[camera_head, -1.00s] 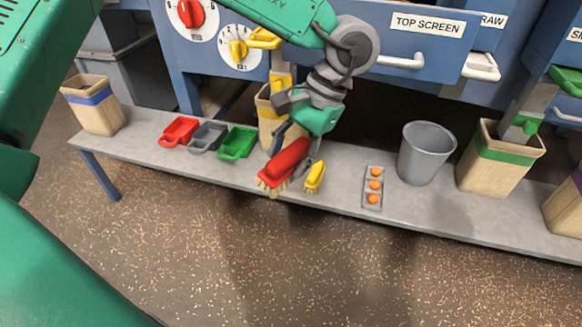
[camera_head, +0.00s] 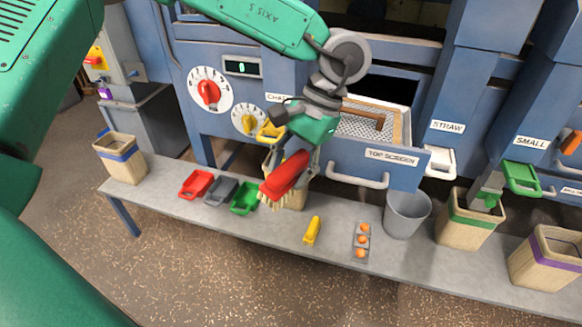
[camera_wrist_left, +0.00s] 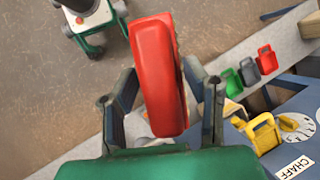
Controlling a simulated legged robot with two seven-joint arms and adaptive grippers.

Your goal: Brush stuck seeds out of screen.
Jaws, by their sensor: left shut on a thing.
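My left gripper (camera_head: 301,162) is shut on a red brush (camera_head: 286,178) with pale bristles, held above the bench in the head view. The red brush (camera_wrist_left: 158,75) also shows between the fingers of the left gripper (camera_wrist_left: 165,100) in the left wrist view. The top screen (camera_head: 362,124) is a mesh tray in the open drawer labelled TOP SCREEN (camera_head: 372,163), right of the gripper. A brown-handled tool (camera_head: 364,112) lies on the mesh. Seeds in the mesh are too small to tell. My right gripper does not show.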

